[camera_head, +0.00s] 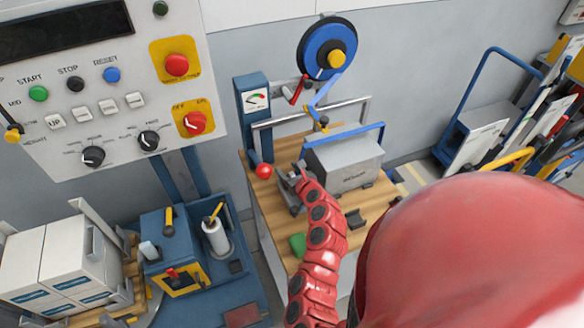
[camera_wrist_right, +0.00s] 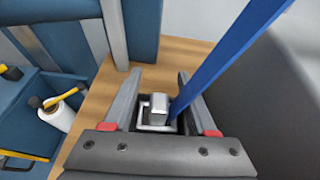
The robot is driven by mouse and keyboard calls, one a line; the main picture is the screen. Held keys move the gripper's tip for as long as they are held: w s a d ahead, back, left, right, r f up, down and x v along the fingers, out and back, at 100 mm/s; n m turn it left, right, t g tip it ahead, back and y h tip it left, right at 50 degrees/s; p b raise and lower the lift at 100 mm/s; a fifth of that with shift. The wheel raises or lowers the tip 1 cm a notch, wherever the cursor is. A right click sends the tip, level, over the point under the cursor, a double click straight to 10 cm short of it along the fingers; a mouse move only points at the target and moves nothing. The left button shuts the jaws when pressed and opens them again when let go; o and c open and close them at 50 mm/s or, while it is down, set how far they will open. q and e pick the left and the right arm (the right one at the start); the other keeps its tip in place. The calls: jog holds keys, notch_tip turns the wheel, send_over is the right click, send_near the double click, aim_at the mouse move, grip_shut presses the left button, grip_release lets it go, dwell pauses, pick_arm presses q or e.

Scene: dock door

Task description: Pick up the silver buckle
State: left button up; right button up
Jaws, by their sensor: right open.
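The silver buckle (camera_wrist_right: 158,108) shows in the right wrist view as a small shiny metal block with a pale frame at its base. It lies between the two fingers of my right gripper (camera_wrist_right: 159,76), close to the palm. The fingers are apart, and a gap shows on each side of the buckle. A blue strip (camera_wrist_right: 225,60) slants down to its right side; I cannot tell whether they are joined. In the head view my right gripper (camera_head: 292,183) is over the wooden bench, and the buckle cannot be made out there. My left gripper is not in view.
The wooden bench (camera_head: 268,218) carries a grey machine (camera_head: 345,165) close right of the gripper. A blue post with a gauge (camera_head: 257,99) and a red ball (camera_head: 264,171) stand left. A control panel (camera_head: 110,80) hangs at upper left; white boxes (camera_head: 50,260) sit below.

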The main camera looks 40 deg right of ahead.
grip_shut()
dwell(0.4)
